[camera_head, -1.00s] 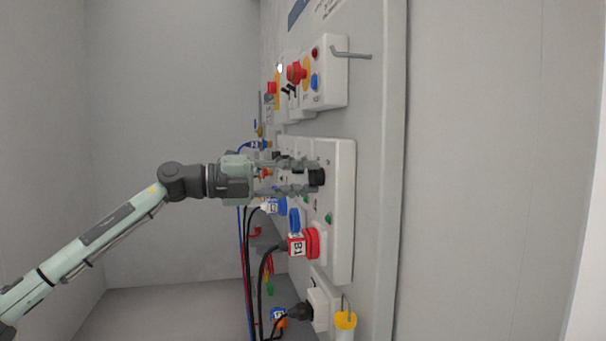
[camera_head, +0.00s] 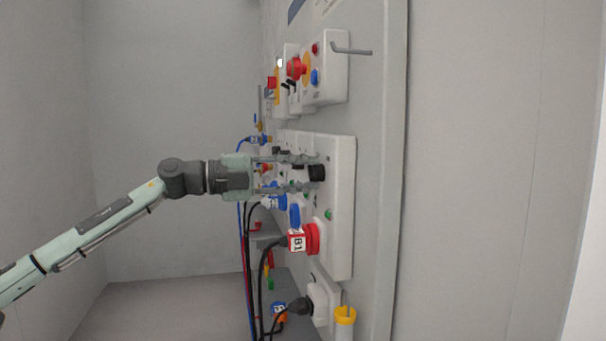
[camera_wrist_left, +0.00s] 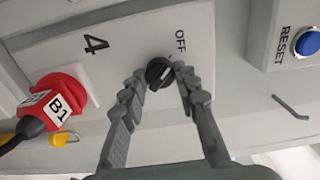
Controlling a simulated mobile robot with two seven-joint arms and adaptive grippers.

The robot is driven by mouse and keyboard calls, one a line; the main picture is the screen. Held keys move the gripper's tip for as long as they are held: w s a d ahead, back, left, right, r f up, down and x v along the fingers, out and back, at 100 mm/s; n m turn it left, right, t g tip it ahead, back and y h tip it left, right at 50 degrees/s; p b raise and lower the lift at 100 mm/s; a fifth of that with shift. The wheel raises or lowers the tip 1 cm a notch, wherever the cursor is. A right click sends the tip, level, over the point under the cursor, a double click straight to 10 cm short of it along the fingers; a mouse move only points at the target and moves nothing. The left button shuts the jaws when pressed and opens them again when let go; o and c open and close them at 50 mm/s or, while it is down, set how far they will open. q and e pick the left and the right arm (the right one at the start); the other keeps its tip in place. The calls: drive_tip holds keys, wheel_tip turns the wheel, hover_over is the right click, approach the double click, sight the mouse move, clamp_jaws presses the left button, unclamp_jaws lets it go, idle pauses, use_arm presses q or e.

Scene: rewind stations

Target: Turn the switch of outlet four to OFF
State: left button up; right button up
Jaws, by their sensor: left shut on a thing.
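Outlet four's black rotary switch (camera_wrist_left: 160,72) is on a white panel with a "4" and "OFF" printed in the left wrist view. It also shows in the head view (camera_head: 317,173). My left gripper (camera_wrist_left: 158,78) has one finger on each side of the switch and is shut on it; the tips hide part of its sides. In the head view the left gripper (camera_head: 312,174) reaches the panel from the left. I cannot tell exactly which way the knob's mark points. My right gripper is not in view.
A red plug labelled B1 (camera_wrist_left: 52,104) sits beside the switch, and shows below it in the head view (camera_head: 303,240). A box with a blue RESET button (camera_wrist_left: 307,43) and a bent metal hook (camera_head: 350,51) stick out nearby. Cables hang below left.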

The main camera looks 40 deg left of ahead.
use_arm(q)
drive_tip(key=o, duration=1.2)
drive_tip(key=shift+c, duration=0.2)
drive_tip(key=shift+s+a, duration=0.1)
drive_tip(key=v, duration=1.1)
drive_tip(key=shift+s+a, duration=0.3)
